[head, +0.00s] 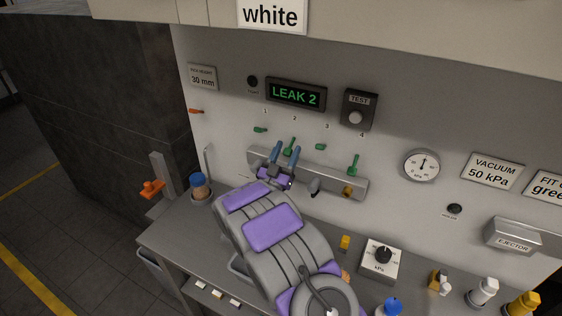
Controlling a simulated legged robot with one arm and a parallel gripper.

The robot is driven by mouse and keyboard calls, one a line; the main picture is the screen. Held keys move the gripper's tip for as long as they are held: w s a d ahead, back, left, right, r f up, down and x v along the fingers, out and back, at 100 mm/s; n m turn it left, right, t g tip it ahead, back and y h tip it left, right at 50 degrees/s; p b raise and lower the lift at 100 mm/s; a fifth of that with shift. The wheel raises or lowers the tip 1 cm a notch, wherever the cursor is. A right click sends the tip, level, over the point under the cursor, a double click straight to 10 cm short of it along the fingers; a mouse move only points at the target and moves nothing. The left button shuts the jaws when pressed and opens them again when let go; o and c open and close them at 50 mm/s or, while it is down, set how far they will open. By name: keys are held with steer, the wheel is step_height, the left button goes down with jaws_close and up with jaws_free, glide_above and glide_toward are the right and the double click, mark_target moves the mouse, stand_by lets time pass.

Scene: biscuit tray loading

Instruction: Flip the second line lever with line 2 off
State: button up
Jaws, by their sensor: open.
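The second line lever (291,144) is green and stands under the number 2 on the grey wall panel. It shows as a long, roughly upright handle, slightly tilted. My gripper (284,150) is open, with its two blue fingers raised at the lever's lower part. The lever shows between and just above the fingertips; whether they touch it I cannot tell. Green lever 1 (260,129) and lever 3 (320,147) look short and sideways. Green lever 4 (354,164) is long and roughly upright. The display (295,94) reads LEAK 2.
A grey rail (330,184) with fittings runs under the levers, close to my gripper. A TEST button box (359,110) and a gauge (422,165) are to the right. A kPa dial box (381,261) and an orange-handled part (152,189) stand lower down. A brown-filled, blue-topped jar (200,188) stands left.

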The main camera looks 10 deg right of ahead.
steer(key=v, duration=1.7)
steer(key=shift+a, duration=0.2)
